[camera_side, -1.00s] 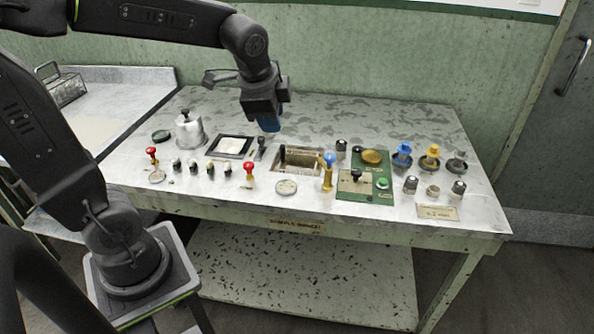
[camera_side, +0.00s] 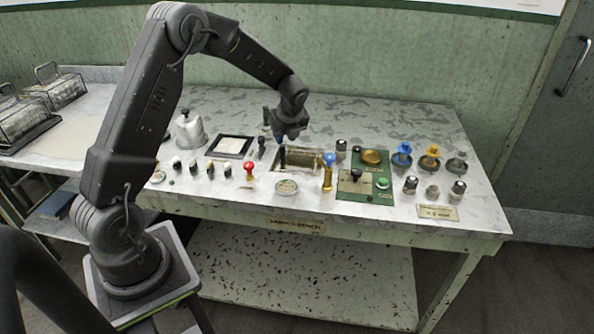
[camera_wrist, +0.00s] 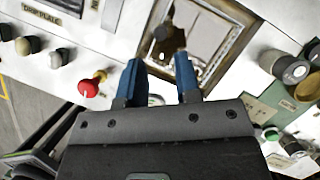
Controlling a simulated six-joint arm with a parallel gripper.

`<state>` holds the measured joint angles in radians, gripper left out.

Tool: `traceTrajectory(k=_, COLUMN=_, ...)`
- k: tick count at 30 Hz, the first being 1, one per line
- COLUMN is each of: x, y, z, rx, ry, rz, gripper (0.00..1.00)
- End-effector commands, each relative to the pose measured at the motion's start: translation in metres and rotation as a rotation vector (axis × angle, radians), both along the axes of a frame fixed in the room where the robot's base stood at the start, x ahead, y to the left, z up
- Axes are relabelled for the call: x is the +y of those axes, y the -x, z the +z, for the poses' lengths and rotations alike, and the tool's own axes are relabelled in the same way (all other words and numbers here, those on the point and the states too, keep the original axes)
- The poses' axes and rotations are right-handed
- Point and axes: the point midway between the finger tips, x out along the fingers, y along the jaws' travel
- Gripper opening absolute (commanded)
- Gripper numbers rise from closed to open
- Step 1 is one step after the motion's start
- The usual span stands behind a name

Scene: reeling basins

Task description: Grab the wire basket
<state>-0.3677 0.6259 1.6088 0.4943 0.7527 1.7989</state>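Two wire baskets with raised handles, one nearer (camera_side: 24,122) and one farther back (camera_side: 62,91), stand on the light side surface at the far left in the side view. My gripper (camera_side: 281,140) is far to their right, pointing down just above the bench's rectangular basin (camera_side: 322,160). In the wrist view its blue fingers (camera_wrist: 158,64) are spread with nothing between them, over the near end of the basin opening (camera_wrist: 222,66). A dark-knobbed piece (camera_wrist: 160,32) shows inside the opening. I cannot tell whether it belongs to a basket.
A green panel (camera_side: 366,192) with knobs lies to the right, a metal pot (camera_side: 189,130) to the left.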

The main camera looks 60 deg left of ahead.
Motion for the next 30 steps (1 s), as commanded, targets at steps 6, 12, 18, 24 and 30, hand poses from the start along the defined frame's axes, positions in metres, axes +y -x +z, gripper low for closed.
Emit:
traceTrajectory(k=6, x=0.011, y=-0.002, z=-0.027, rx=0.0, ry=0.001, rz=0.002, gripper=0.31)
traceTrajectory(k=12, x=0.017, y=-0.004, z=-0.04, rx=-0.001, ry=0.001, rz=0.003, gripper=0.31)
traceTrajectory(k=18, x=0.028, y=-0.007, z=-0.067, rx=0.0, ry=0.0, rz=0.002, gripper=0.31)
traceTrajectory(k=24, x=0.032, y=-0.008, z=-0.077, rx=-0.003, ry=-0.001, rz=0.003, gripper=0.31)
traceTrajectory(k=30, x=0.032, y=-0.008, z=-0.077, rx=-0.002, ry=-0.001, rz=0.002, gripper=0.28)
